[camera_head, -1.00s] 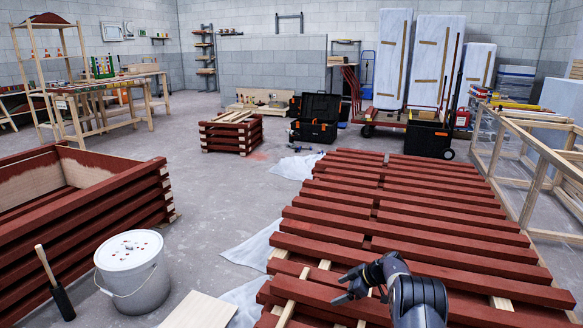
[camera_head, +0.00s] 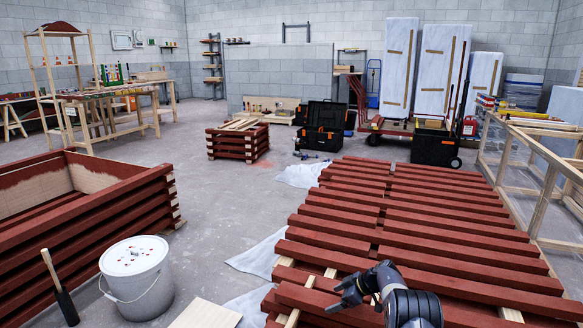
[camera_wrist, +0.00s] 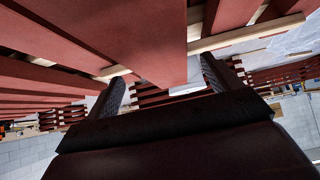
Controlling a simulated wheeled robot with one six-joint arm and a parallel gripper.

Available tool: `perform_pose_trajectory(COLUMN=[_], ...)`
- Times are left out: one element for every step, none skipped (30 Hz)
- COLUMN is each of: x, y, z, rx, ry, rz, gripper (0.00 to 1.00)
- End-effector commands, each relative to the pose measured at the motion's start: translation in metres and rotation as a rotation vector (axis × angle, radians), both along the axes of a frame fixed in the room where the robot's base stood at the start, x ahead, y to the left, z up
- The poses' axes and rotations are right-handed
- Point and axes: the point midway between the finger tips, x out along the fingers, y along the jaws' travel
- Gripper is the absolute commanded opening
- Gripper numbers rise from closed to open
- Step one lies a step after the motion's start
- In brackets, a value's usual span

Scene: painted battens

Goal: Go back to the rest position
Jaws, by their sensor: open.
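My gripper (camera_head: 345,293) is at the lower right of the head view, over the near left part of a large stack of red-painted battens (camera_head: 425,242). Its fingers are apart and point left, with nothing seen between them. In the wrist view my gripper (camera_wrist: 165,95) shows two dark fingers spread wide. Red battens (camera_wrist: 110,35) and bare wood strips (camera_wrist: 250,33) fill the upper part of that view, close to the fingers. I cannot tell whether the gripper touches a batten.
A white bucket (camera_head: 137,280) and a dark-bladed paddle (camera_head: 62,290) stand left of the stack. A red batten crate (camera_head: 85,215) is at the left, a smaller batten pile (camera_head: 238,142) behind. A wooden frame (camera_head: 540,180) stands right. Grey floor (camera_head: 215,200) lies free between.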

Motion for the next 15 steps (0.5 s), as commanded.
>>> perform_pose_trajectory(x=[0.000, 0.000, 0.000, 0.000, 0.000, -0.001, -0.001, 0.000, 0.000, -0.001, -0.003, -0.005, -0.007, -0.009, -0.011], y=[0.000, 0.000, 0.000, 0.000, 0.000, 0.000, 0.000, 0.000, -0.001, -0.007, -0.011, -0.016, -0.020, -0.024, -0.029], z=[-0.002, -0.004, -0.008, -0.011, -0.016, -0.022, -0.027, -0.032, -0.035, -0.017, -0.011, -0.005, -0.001, 0.003, 0.008], rx=[0.000, 0.000, 0.001, 0.001, 0.001, 0.001, 0.001, 0.001, 0.000, 0.000, 0.000, -0.001, -0.001, -0.001, 0.000], ry=[0.000, 0.000, 0.001, 0.001, 0.001, 0.003, 0.002, 0.001, -0.001, -0.003, -0.002, -0.001, -0.002, -0.002, -0.001], rz=[0.000, 0.000, 0.000, 0.000, 0.000, 0.000, 0.001, 0.000, -0.001, -0.003, -0.004, -0.004, -0.004, -0.004, -0.004], gripper=[0.85, 0.85, 0.85, 0.85, 0.85, 0.85, 0.85, 0.85, 0.85, 0.85, 0.85, 0.85, 0.85, 0.85, 0.85])
